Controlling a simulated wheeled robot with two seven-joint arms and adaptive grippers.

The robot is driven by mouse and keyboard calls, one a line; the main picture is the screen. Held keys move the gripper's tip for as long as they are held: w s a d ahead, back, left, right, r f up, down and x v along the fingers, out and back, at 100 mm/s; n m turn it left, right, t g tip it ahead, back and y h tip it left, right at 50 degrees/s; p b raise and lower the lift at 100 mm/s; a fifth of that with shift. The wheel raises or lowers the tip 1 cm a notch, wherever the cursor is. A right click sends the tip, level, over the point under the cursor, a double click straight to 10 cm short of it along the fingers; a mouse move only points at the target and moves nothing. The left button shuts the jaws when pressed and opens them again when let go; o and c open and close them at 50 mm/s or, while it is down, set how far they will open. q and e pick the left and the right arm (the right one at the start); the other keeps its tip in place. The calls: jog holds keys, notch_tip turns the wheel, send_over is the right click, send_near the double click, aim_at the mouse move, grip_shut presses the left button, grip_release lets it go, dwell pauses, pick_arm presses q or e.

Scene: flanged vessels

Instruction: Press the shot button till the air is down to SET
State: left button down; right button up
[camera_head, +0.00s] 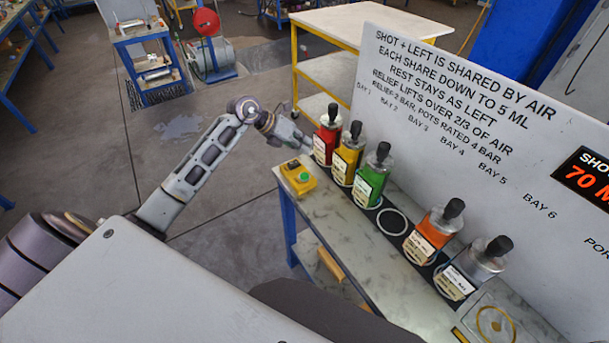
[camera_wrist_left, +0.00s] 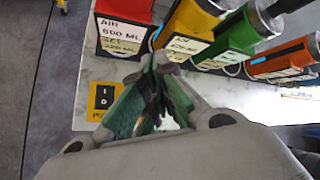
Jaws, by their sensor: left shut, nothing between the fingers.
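The red vessel (camera_head: 322,146) stands at the far end of the bench row, with a black handle on top. In the left wrist view its label (camera_wrist_left: 122,36) reads AIR, about 600 ML, with a blurred SET line below. A yellow control box (camera_head: 297,182) with a green button (camera_head: 304,177) sits at the bench's left corner. Its black 1/0 panel (camera_wrist_left: 103,97) shows in the left wrist view; the green button does not. My left gripper (camera_head: 306,145) is shut and empty, beside the red vessel and above the box's far side. My right gripper is out of view.
Yellow (camera_head: 344,167), green (camera_head: 368,188), orange (camera_head: 432,233) and silver (camera_head: 478,264) vessels line the bench (camera_head: 340,222). An empty ring (camera_head: 392,222) separates green from orange. A lettered white panel (camera_head: 450,110) stands behind, with a SHOT display (camera_head: 588,180) showing 70.

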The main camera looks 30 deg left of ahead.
aim_at(304, 173)
pick_arm(q)
jog(key=shift+f, duration=0.15)
jog(key=shift+f+b, duration=2.8)
jog(key=shift+f, duration=1.5)
jog(key=shift+f+b, duration=0.55)
jog(key=shift+f, duration=0.35)
jog(key=shift+r, duration=0.1)
jog(key=shift+r+p, duration=0.6)
jog(key=shift+r, duration=0.3)
jog(key=shift+r+p, duration=1.6)
jog(key=shift+r, duration=0.9)
